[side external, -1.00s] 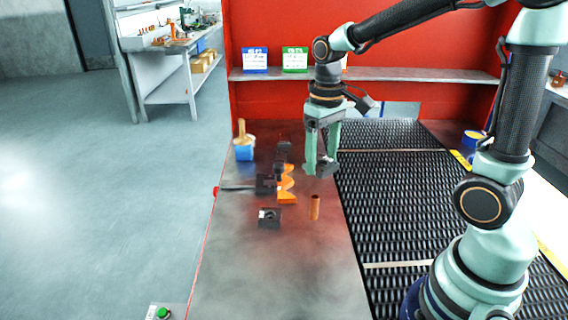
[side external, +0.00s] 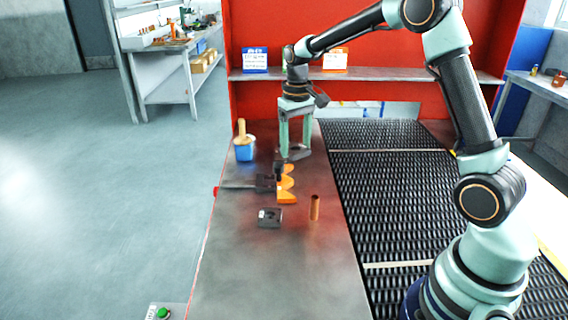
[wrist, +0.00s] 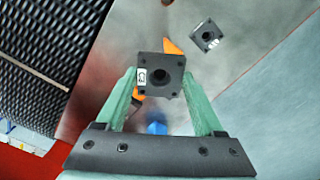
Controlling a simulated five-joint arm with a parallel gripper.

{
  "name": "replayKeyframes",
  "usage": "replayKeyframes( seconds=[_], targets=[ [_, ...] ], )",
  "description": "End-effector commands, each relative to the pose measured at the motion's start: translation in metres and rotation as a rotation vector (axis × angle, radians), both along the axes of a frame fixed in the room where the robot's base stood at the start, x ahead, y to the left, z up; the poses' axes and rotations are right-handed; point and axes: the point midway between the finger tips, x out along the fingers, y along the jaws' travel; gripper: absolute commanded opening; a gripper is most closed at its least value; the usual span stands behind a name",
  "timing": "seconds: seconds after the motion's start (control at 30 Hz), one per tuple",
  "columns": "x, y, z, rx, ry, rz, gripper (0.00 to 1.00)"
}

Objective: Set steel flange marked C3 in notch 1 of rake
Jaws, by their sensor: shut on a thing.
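The steel flange marked C3 (wrist: 160,76) is a dark square plate with a round bore and a white label. My gripper (wrist: 160,84) is shut on it, one finger on each side. In the side view my gripper (side external: 295,154) hangs just behind the rake, with the flange low between its fingers; the gap to the rake cannot be judged. The rake (side external: 287,190) is orange with scalloped notches and stands on the metal table. In the wrist view the flange hides much of the rake (wrist: 171,47). Notch 1 cannot be identified.
A second dark flange (side external: 270,217) lies on the table in front of the rake. A copper cylinder (side external: 315,207) stands to its right. A blue pot (side external: 244,151) stands back left; the mesh belt (side external: 385,190) is right.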

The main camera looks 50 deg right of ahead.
Motion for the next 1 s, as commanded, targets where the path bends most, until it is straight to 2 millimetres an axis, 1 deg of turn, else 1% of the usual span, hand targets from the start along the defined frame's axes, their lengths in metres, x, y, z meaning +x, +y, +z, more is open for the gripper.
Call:
replayKeyframes(
  seconds=[0.03,0.2,0.3,0.43,0.6,0.77,1.0],
  targets=[
    [0.010,-0.012,-0.009,0.000,0.002,-0.025,0.00],
    [0.035,-0.047,-0.033,0.000,0.001,-0.091,0.00],
    [0.044,-0.064,-0.047,0.000,0.000,-0.123,0.00],
    [0.052,-0.080,-0.059,0.000,-0.001,-0.152,0.00],
    [0.055,-0.089,-0.067,-0.001,-0.002,-0.169,0.00],
    [0.056,-0.090,-0.075,-0.001,-0.002,-0.170,0.00],
    [0.055,-0.089,-0.099,0.000,0.001,-0.170,0.00]
  ],
)
